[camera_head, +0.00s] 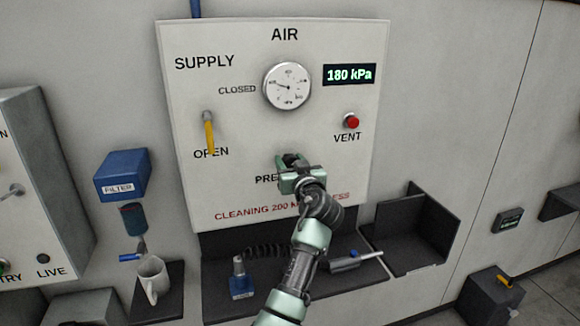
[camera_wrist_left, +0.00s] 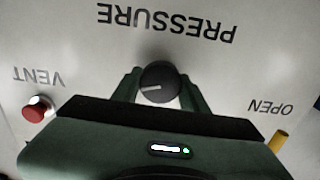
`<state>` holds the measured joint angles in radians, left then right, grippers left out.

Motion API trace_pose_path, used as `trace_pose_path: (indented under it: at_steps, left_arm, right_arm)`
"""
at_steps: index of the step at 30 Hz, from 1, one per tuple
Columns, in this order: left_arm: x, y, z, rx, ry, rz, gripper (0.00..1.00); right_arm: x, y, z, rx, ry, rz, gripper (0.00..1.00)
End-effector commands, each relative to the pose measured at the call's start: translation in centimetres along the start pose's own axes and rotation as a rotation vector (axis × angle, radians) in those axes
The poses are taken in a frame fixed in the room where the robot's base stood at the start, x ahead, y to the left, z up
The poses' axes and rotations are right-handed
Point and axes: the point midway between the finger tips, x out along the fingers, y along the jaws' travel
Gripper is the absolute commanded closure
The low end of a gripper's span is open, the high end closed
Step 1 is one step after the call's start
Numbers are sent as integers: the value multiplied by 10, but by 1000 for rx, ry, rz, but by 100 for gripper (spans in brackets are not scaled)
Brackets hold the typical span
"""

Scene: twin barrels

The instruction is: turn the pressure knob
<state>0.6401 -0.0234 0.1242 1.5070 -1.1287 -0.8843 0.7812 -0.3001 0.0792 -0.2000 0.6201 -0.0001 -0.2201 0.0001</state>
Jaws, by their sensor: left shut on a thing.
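The pressure knob (camera_wrist_left: 160,80) is a round black knob with a pale pointer line, under the upside-down word PRESSURE in the left wrist view. The display (camera_head: 349,75) reads 180 kPa. The round gauge (camera_head: 287,86) is above the gripper. My right gripper is not in view.
A yellow supply lever (camera_head: 209,134) points down at OPEN. A red vent button (camera_head: 351,121) is on the right. Red text about cleaning at 200 is partly hidden by my arm. Below are a white mug (camera_head: 152,279), a blue-based tool (camera_head: 240,280) and an open dark bin (camera_head: 418,232).

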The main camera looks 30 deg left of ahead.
Motion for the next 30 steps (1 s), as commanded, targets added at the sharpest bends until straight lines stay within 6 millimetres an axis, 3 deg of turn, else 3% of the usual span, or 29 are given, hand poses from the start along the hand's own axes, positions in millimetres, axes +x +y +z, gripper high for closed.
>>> trace_pose_path:
  at_steps: [1, 9, 10, 12, 23, 30]
  left_arm:
    - [0, 0, 2, 3, 3, -1, 97]
    - [0, 0, 0, 8, 1, 0, 97]
    - [0, 0, 0, 8, 1, 0, 48]
    - [0, 0, 0, 7, 1, 0, 37]
    - [-5, 1, 1, 7, 2, 2, 37]
    - [-44, 1, 4, 3, 1, 3, 37]
  right_arm:
    - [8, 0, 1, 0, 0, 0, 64]
    - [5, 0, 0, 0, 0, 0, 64]
    - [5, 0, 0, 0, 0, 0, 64]
    - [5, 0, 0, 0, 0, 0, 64]
    - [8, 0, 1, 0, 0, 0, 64]
    - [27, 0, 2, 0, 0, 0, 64]
